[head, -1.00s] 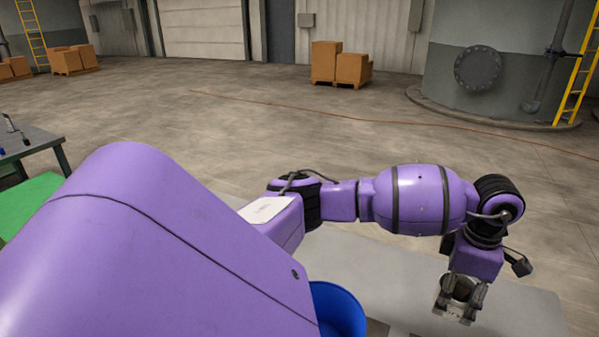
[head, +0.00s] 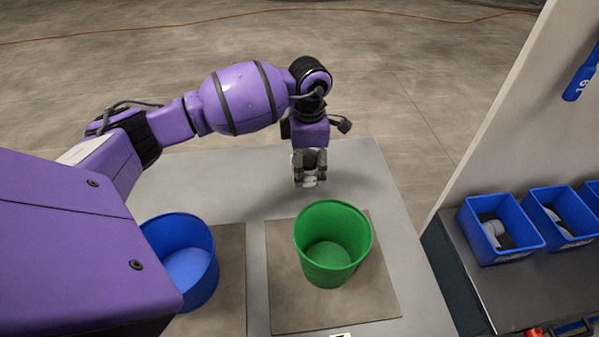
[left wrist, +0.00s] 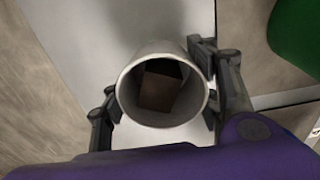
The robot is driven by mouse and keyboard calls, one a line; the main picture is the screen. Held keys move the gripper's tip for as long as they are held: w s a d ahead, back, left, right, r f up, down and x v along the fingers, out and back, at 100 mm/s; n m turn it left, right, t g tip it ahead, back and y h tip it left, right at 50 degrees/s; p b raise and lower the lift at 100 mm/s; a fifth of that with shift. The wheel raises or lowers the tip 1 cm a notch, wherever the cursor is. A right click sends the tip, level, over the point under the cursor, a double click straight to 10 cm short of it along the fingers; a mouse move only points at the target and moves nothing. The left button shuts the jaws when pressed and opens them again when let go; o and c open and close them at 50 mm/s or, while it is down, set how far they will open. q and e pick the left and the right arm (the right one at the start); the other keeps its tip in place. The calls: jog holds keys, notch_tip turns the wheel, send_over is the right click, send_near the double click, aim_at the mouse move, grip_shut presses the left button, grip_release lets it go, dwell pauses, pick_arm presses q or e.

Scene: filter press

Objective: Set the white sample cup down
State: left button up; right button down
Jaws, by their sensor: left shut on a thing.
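My left gripper (head: 309,182) is over the far part of the light grey table (head: 228,186), behind the green bucket. It is shut on the white sample cup, which is mostly hidden by the fingers in the head view. In the left wrist view the white sample cup (left wrist: 123,98) stands between the two fingers of the gripper (left wrist: 160,105), its round mouth towards the camera. Something brown and square-edged (left wrist: 159,92) shows inside it. I cannot tell whether its base touches the table. My right gripper is not in view.
A green bucket (head: 333,260) stands on a brown mat (head: 285,305) in front of the gripper. A blue bucket (head: 200,285) is on another mat to the left. Blue bins (head: 500,230) sit on a dark bench at right, beside a pale panel (head: 500,130). The table around the gripper is clear.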

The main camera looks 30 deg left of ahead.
aim_at(306, 188)
pick_arm(q)
notch_tip(306, 188, down, 5)
jog(key=shift+r, duration=0.15)
jog(key=shift+w+f, duration=0.1)
jog(key=shift+f, duration=0.15)
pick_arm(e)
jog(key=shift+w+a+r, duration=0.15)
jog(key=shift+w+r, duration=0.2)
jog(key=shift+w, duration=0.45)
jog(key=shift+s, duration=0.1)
pick_arm(q)
jog(key=shift+f, duration=0.2)
jog(key=o, duration=1.1)
jog(key=shift+o, duration=0.2)
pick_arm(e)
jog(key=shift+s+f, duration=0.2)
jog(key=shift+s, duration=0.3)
pick_arm(q)
jog(key=shift+r, duration=0.15)
